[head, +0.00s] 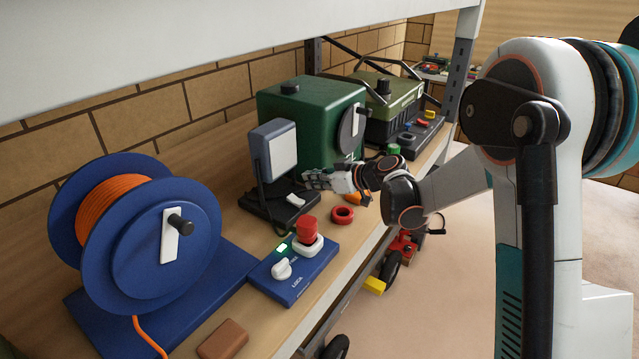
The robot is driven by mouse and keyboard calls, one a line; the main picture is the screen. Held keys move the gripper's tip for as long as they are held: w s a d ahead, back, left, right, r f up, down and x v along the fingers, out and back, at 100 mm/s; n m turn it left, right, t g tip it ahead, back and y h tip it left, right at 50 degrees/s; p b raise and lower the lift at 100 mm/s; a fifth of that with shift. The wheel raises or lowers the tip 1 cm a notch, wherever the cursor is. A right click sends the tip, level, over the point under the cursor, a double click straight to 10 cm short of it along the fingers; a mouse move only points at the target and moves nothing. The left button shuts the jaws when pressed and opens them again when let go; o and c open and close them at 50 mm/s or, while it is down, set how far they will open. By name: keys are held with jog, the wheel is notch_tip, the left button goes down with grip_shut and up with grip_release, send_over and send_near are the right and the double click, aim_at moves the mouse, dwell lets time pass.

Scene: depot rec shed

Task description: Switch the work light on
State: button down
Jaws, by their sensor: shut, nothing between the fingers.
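The work light (274,150) stands on the shelf left of centre in the head view, with a grey-blue housing and a pale front panel that shows no clear glow. Its black base (262,208) carries a white rocker switch (295,199). My gripper (308,179) is shut and empty. In the picture its fingertips are just above and right of the switch, beside the lamp's lower right side. A small gap shows between the fingertips and the switch; I cannot tell their exact height above the base.
A blue control box (293,272) with a red knob, white knob and green light is in front. A red ring (343,214) lies right of the base. A blue cable reel (150,235) stands left, a green cranked box (318,118) behind. A brown block (223,340) lies near the shelf edge.

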aim_at(296, 200)
jog(key=b+x, duration=0.1)
jog(key=x, duration=0.4)
jog(key=shift+w+a+f, duration=0.1)
jog(key=shift+a+f, duration=0.05)
jog(key=shift+f, duration=0.05)
jog(key=shift+w+a+f+b, duration=0.15)
jog(key=shift+a+f+b, duration=0.05)
jog(key=shift+f, duration=0.35)
jog(key=shift+w+a+f+b, duration=0.15)
jog(key=shift+f+b, duration=0.05)
jog(key=shift+f, duration=0.35)
jog(key=shift+w+a+f, duration=0.2)
jog(key=shift+f, duration=0.5)
jog(key=shift+a, duration=0.1)
jog(key=shift+w+a+f+g+h, duration=0.15)
jog(key=shift+f+g+h, duration=0.15)
jog(key=shift+h, duration=0.1)
